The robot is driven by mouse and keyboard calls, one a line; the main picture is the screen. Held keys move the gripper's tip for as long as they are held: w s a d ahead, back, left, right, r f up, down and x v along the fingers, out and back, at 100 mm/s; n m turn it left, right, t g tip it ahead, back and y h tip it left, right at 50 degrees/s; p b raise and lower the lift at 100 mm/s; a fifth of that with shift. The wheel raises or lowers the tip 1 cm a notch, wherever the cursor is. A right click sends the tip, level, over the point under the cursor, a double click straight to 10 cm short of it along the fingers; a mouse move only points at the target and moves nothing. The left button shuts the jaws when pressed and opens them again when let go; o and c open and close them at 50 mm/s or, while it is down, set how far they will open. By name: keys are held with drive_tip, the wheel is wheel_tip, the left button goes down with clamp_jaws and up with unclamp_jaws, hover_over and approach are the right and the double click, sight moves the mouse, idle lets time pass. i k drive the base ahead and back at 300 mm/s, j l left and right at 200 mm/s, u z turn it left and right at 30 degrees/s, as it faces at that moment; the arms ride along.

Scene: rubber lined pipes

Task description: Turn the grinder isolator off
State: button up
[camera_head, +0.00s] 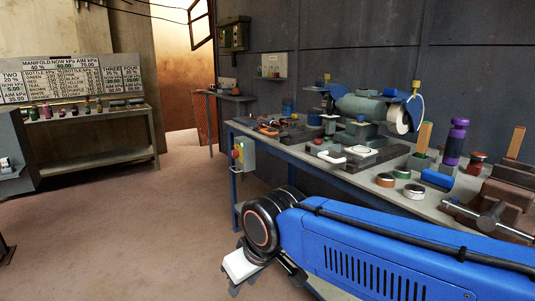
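A bench grinder (370,107) with a grey-green body, a pale wheel and blue guards stands on the blue-framed workbench (330,174). A small pale green box with a red and a yellow part (243,153) is fixed at the bench's left front corner. A dark green box (234,35) hangs on the back wall. No readable label shows which box is the grinder isolator, and switch positions are too small to tell. My gripper (247,270) is low in front of the bench, below the pale green box and apart from it.
The bench holds a purple bottle (455,142), several tins, a brown vise (505,190) and small tools. A side table (95,153) with bottles stands at the left under a sign. The floor (130,225) left of the bench is clear.

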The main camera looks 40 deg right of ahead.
sight(235, 153)
drive_tip(key=z, duration=0.8)
drive_tip(key=i+j, duration=0.45)
drive_tip(key=j, duration=0.15)
drive_tip(key=i+j+z, duration=0.1)
drive_tip(key=i+j, duration=0.85)
drive_tip(key=j, duration=0.25)
